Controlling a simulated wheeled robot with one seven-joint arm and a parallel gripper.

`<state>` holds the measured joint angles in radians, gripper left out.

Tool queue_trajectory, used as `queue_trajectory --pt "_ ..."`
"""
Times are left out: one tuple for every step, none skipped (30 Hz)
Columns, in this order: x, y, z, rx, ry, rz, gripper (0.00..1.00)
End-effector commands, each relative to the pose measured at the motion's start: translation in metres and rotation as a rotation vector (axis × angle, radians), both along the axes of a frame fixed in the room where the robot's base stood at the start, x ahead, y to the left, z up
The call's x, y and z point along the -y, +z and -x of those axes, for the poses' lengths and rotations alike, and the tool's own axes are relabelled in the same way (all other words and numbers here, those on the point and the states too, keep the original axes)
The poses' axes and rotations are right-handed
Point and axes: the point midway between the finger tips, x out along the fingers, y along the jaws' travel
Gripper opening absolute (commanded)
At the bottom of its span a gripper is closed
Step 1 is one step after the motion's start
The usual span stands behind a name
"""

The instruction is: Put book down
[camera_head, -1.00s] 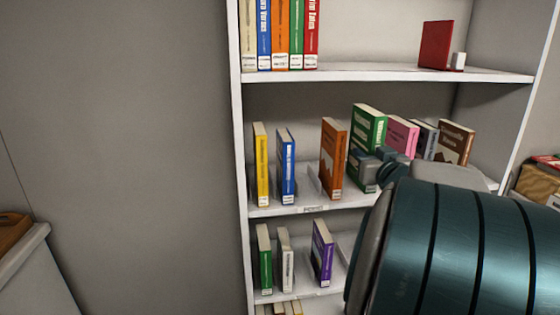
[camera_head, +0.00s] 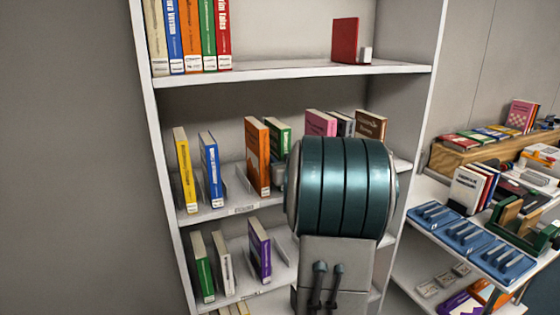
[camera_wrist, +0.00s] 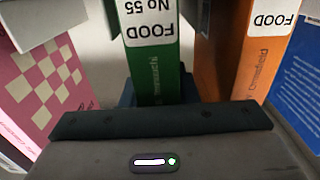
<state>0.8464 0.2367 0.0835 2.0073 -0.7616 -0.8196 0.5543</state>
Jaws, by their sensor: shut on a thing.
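The green book (camera_head: 279,137) stands on end at the middle shelf level (camera_head: 222,212), between an orange book (camera_head: 257,155) and a pink book (camera_head: 320,124). In the wrist view the green book (camera_wrist: 155,60) shows a white "FOOD No 55" label. My gripper (camera_wrist: 158,92) is shut on it, with dark fingers on both sides of its spine. The orange book (camera_wrist: 235,50) is beside it, apart by a narrow gap. My arm hides the book's lower part in the head view, so I cannot tell whether its base touches the shelf.
Yellow (camera_head: 184,168) and blue (camera_head: 211,170) books stand left on the same shelf. A brown book (camera_head: 370,124) stands to the right. The upper shelf (camera_head: 290,70) is above. A cart with blue trays (camera_head: 466,234) is at right.

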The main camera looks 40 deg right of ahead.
Motion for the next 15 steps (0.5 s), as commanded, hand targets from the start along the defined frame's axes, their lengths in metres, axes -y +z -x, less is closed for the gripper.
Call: queue_trajectory --pt "0.0003 0.0010 -0.0012 0.003 0.001 0.002 0.00" --pt "0.0004 0.0004 -0.0015 0.003 0.001 0.002 0.00" --pt "0.0004 0.0001 -0.0015 0.004 0.001 0.002 0.00" --pt "0.0004 0.0001 -0.0015 0.004 0.001 0.002 0.00" --pt "0.0003 0.0002 -0.0014 0.004 0.001 0.002 0.00" --pt "0.0003 0.0002 -0.0014 0.004 0.001 0.002 0.00" --pt "0.0003 0.0002 -0.0014 0.004 0.001 0.002 0.00" --pt "0.0004 0.0002 -0.0013 0.004 0.001 0.002 0.00" --pt "0.0003 -0.0004 -0.0014 0.004 0.001 0.002 0.00" --pt "0.0003 -0.0014 -0.0014 0.004 0.001 0.002 0.00" --pt "0.0003 -0.0027 -0.0014 0.003 0.001 0.002 0.00" --pt "0.0003 -0.0043 -0.0014 0.003 0.001 0.002 0.00" --pt "0.0003 -0.0052 -0.0014 0.003 0.001 0.002 0.00" --pt "0.0004 -0.0047 -0.0012 0.001 0.000 0.001 0.35" --pt "0.0004 -0.0044 -0.0012 0.001 0.000 0.001 0.47"
